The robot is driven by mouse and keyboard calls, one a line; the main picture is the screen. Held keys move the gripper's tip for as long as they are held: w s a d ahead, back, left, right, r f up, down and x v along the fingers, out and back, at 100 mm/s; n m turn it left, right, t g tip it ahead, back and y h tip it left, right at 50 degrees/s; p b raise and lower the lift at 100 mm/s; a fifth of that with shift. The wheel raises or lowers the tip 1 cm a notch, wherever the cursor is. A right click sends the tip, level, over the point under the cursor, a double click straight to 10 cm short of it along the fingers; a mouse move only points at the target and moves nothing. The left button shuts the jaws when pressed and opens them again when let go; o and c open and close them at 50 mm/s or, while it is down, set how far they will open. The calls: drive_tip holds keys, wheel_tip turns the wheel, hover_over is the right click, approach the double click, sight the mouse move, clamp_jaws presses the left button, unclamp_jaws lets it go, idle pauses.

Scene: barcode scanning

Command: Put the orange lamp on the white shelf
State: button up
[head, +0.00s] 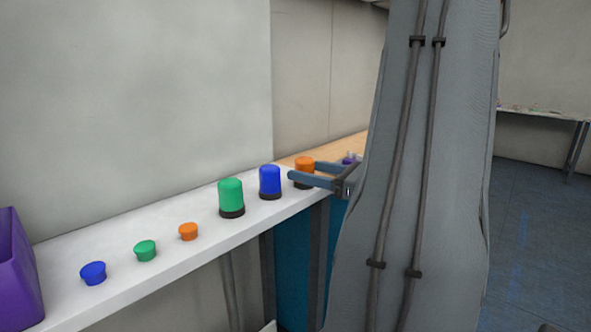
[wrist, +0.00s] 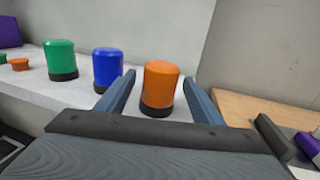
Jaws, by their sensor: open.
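The orange lamp (wrist: 161,85) with its black base stands upright on the white shelf (wrist: 75,95), near the shelf's right end. In the head view the orange lamp (head: 304,163) is partly hidden by my gripper. My gripper (head: 291,178) is open, with one finger on each side of the lamp; in the wrist view the gripper (wrist: 158,90) shows gaps between fingers and lamp.
A blue lamp (head: 270,181) and a green lamp (head: 231,197) stand left of it. Small orange (head: 188,231), green (head: 145,250) and blue (head: 93,272) caps and a purple bin (head: 18,270) are further left. A wooden surface (wrist: 262,110) lies to the right.

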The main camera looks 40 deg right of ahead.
sight(314, 172)
drive_tip(key=v, duration=0.7)
drive_tip(key=shift+s+d, duration=0.1)
idle(0.4)
